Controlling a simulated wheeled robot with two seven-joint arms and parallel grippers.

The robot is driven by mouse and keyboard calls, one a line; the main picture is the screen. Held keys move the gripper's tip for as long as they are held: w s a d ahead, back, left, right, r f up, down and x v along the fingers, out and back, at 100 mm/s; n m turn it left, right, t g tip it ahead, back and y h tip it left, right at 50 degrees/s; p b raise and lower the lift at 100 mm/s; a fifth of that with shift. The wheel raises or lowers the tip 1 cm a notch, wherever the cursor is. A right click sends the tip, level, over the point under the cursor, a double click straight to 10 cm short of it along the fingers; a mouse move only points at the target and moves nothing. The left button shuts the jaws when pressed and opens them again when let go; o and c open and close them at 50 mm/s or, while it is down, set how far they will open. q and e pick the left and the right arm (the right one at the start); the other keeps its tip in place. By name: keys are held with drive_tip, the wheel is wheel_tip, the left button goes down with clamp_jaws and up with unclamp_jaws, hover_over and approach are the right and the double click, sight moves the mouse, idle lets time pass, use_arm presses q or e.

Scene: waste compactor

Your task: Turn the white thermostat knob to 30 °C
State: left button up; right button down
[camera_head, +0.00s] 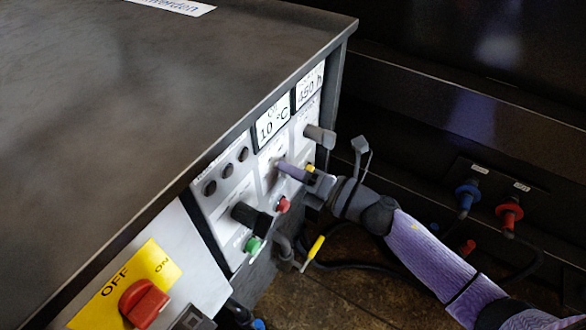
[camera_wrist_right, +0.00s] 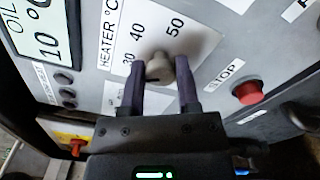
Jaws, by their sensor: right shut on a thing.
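The pale thermostat knob (camera_wrist_right: 159,68) sits on the white panel under the label HEATER °C (camera_wrist_right: 108,38). The numbers 30, 40 and 50 curve around it in the right wrist view. My right gripper (camera_head: 287,167) reaches the panel from the right, and its purple fingers (camera_wrist_right: 161,80) are shut on the knob, one on each side. A small dark mark shows on the knob's lower left, but I cannot tell its exact setting. In the head view the fingers mostly hide the knob. My left gripper is not in view.
An oil display (camera_head: 272,125) above reads 10 °C. Near the knob are a red stop button (camera_wrist_right: 245,92), a black knob (camera_head: 251,218), a green button (camera_head: 253,244) and a grey knob (camera_head: 319,136). A red OFF/ON switch (camera_head: 144,301) is lower left. The cabinet top overhangs the panel.

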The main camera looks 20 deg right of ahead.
drive_tip(key=shift+c, duration=1.8)
unclamp_jaws()
drive_tip(key=shift+s+d, duration=0.1)
drive_tip(key=p+v, duration=0.2)
drive_tip(key=v, duration=0.7)
drive_tip(key=shift+s+d, duration=0.25)
drive_tip(key=shift+s, duration=0.05)
